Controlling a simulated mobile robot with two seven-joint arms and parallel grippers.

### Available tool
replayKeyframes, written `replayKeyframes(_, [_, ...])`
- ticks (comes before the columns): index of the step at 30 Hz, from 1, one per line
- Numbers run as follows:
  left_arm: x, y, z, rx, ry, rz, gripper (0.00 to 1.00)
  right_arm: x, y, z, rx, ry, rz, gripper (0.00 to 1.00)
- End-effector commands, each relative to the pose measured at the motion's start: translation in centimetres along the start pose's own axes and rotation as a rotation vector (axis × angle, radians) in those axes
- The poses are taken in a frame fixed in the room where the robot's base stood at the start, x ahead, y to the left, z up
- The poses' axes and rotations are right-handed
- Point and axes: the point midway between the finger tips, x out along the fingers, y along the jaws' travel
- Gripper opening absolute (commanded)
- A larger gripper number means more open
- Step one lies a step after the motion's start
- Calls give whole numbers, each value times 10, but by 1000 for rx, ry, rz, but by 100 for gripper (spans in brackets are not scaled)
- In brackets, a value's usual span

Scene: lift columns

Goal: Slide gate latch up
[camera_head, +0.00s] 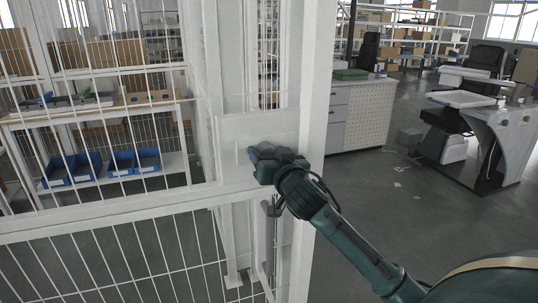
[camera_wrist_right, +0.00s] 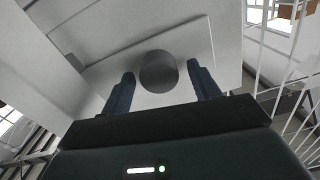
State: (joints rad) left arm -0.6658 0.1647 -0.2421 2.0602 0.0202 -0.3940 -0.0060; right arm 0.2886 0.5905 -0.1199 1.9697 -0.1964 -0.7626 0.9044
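The white wire gate (camera_head: 110,190) fills the left of the head view, with a white plate (camera_head: 258,127) at its edge beside a white post (camera_head: 314,100). My right gripper (camera_head: 256,157) is at this plate and hides what lies behind it. In the right wrist view, a grey round latch knob (camera_wrist_right: 158,72) sticks out from the white plate (camera_wrist_right: 190,40). The two dark blue fingers of my right gripper (camera_wrist_right: 162,88) stand apart, one on each side of the knob, with gaps visible. My left gripper is not in view.
Behind the gate are shelves with blue bins (camera_head: 73,170) and cardboard boxes (camera_head: 115,52). A white cabinet (camera_head: 360,112) and a desk (camera_head: 490,125) stand to the right.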

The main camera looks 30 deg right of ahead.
Motion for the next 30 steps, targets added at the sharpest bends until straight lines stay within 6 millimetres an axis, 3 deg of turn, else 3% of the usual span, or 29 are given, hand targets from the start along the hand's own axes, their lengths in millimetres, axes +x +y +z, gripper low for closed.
replayKeyframes(7, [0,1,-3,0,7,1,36,-2,0,2,1,-4,0,61])
replayKeyframes(11, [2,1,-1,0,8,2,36,-15,0,4,2,-5,0,61])
replayKeyframes(24, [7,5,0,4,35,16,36,-106,0,4,2,-5,0,61])
replayKeyframes(30, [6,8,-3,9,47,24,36,-128,0,2,1,-3,0,61])
